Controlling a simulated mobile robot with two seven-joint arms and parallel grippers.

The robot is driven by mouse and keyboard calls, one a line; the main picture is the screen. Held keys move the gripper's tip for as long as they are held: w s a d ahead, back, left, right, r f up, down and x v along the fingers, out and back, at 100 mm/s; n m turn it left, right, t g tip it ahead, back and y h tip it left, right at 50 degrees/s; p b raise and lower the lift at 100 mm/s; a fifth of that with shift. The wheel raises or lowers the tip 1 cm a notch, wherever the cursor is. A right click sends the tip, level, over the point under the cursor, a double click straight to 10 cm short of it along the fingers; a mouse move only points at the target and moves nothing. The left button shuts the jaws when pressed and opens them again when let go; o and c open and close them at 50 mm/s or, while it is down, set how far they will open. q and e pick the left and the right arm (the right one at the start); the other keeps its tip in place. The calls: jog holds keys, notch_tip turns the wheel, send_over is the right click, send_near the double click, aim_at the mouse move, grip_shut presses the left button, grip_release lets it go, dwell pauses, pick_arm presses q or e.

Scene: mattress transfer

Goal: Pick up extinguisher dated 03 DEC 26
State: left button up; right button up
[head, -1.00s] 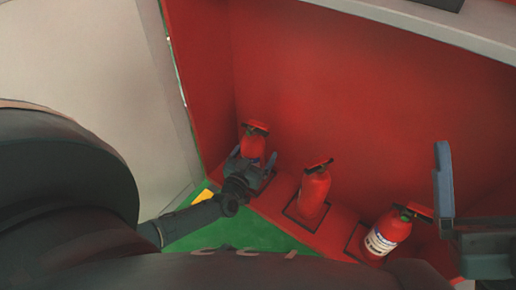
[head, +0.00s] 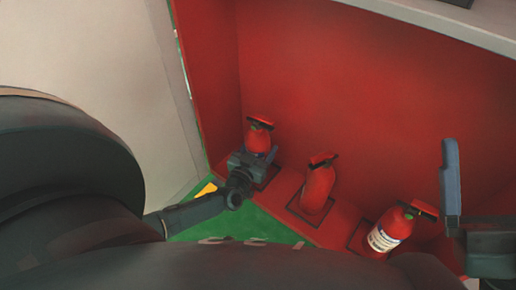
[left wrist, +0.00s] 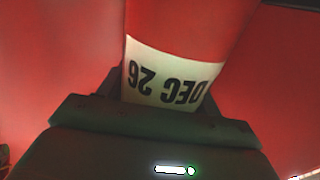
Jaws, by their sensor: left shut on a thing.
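Three red fire extinguishers stand on a red shelf (head: 290,190). My left gripper (head: 250,162) is shut on the leftmost extinguisher (head: 258,139), low on its body. In the left wrist view that extinguisher (left wrist: 190,25) carries a white label (left wrist: 165,78), upside down, reading "DEC 26"; the day is out of sight. The gripper's fingers (left wrist: 160,100) lie on both sides of it. The middle extinguisher (head: 318,188) shows no label. The right extinguisher (head: 389,231) has a white label facing me. My right gripper (head: 455,200) is at the right edge, one finger clearly showing; its opening is unclear.
A red back wall (head: 350,110) and a red side wall (head: 207,80) close in the shelf behind and to the left. A pale ledge (head: 450,25) runs along the top right. Green floor (head: 260,224) lies in front. Dark square outlines surround the extinguishers' bases.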

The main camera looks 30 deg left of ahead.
pick_arm(q)
jog(key=c, duration=0.4)
jog(key=shift+w+r, duration=0.15)
jog(key=shift+r, duration=0.05)
jog(key=shift+r, duration=0.15)
